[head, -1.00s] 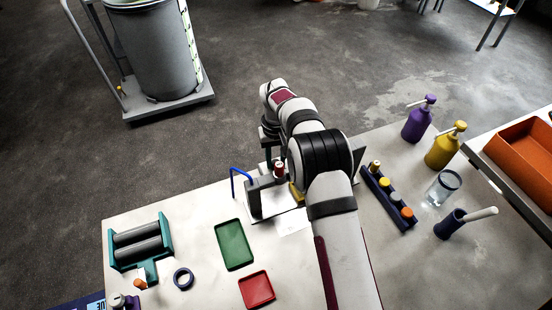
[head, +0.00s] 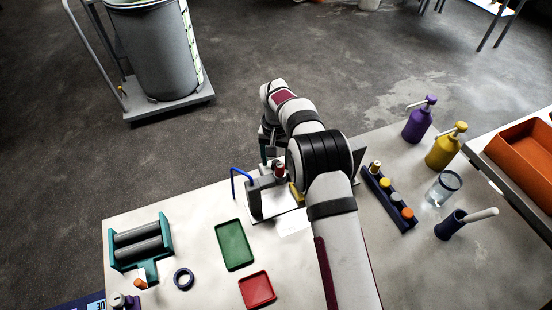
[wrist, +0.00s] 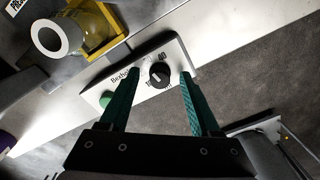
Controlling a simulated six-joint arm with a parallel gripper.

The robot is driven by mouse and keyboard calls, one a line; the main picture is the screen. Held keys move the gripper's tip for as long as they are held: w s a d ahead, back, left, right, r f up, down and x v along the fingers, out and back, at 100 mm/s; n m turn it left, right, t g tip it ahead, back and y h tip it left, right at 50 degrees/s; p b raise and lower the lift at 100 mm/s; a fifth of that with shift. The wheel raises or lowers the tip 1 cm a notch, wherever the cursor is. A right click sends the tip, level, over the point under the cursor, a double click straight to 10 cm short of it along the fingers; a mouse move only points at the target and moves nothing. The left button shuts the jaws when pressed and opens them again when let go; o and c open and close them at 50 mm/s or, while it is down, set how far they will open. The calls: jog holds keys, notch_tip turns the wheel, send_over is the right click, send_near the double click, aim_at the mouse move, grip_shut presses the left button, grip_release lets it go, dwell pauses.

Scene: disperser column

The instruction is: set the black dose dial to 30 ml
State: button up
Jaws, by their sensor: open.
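The black dose dial (wrist: 159,75) is a round knob on a white panel (wrist: 140,80) in the wrist view. In the head view the dial is hidden, and my arm mostly covers the dispenser.
A green button (wrist: 106,98) sits on the panel left of the dial. In the head view, a green tray (head: 234,245), a red tray (head: 257,290) and a rack of capped vials (head: 388,198) lie around the arm.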

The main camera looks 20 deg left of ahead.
notch_tip(320, 180, up, 16)
dwell(0.3)
jog(key=shift+f, duration=0.15)
jog(key=s+d+r+m, duration=0.1)
jog(key=s+d+r, duration=0.25)
jog(key=d, duration=0.35)
jog(key=s+d+r+m+y, duration=0.1)
jog(key=s+d+r+m, duration=0.15)
jog(key=s+d, duration=0.3)
jog(key=s+d+r+m, duration=0.1)
jog(key=s+d+r, duration=0.25)
jog(key=d, duration=0.35)
jog(key=s+d+f+m, duration=0.1)
jog(key=s+d+f, duration=0.2)
jog(key=s, duration=0.6)
jog(key=s+d+f+m, duration=0.2)
jog(key=s+d+f, duration=0.2)
jog(key=s, duration=0.6)
jog(key=shift+s+d+f+y, duration=0.15)
jog(key=shift+s+f+y, duration=0.1)
jog(key=shift+y, duration=0.15)
